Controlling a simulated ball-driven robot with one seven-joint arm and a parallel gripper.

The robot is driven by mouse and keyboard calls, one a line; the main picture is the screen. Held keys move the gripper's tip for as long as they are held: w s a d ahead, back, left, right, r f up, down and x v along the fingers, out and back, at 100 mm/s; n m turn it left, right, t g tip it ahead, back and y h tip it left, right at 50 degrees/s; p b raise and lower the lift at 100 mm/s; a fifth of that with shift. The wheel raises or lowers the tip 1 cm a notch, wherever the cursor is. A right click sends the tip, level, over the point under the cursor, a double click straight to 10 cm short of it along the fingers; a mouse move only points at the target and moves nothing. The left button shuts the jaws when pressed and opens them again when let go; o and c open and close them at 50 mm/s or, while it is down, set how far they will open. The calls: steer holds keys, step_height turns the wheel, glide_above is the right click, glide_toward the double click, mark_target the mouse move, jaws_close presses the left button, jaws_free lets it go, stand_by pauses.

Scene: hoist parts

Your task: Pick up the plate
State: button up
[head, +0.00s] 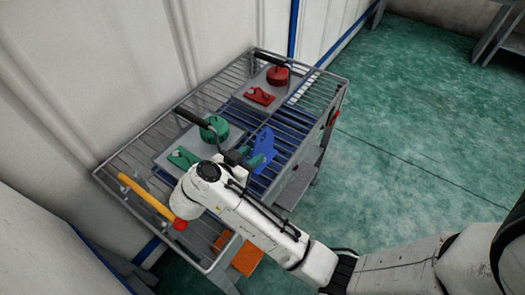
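Two flat grey plates lie on the wire-topped cart. One grey plate (268,80) carries a red round part (278,76) and a flat red part (258,96). The other grey plate (178,146) carries a green round part (214,128) and a flat green part (184,157); my arm hides some of it. My gripper (246,157) is dark and small in the picture, beside the blue part's lower left side. I cannot tell whether it touches anything or whether its fingers are apart.
The cart's metal rim (319,67) surrounds the wire top (222,90). A yellow-orange bar (146,195) with a red end lies at the cart's left. An orange block (247,258) sits lower down near my arm. White walls stand close behind and left; the green floor (420,110) is open right.

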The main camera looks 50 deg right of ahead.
mark_target(263, 147)
steer(key=x, duration=0.5)
steer(key=shift+w+p, duration=0.2)
steer(key=shift+p, duration=0.1)
steer(key=shift+c, duration=0.2)
jaws_close()
steer(key=shift+r, duration=0.1)
stand_by(0.8)
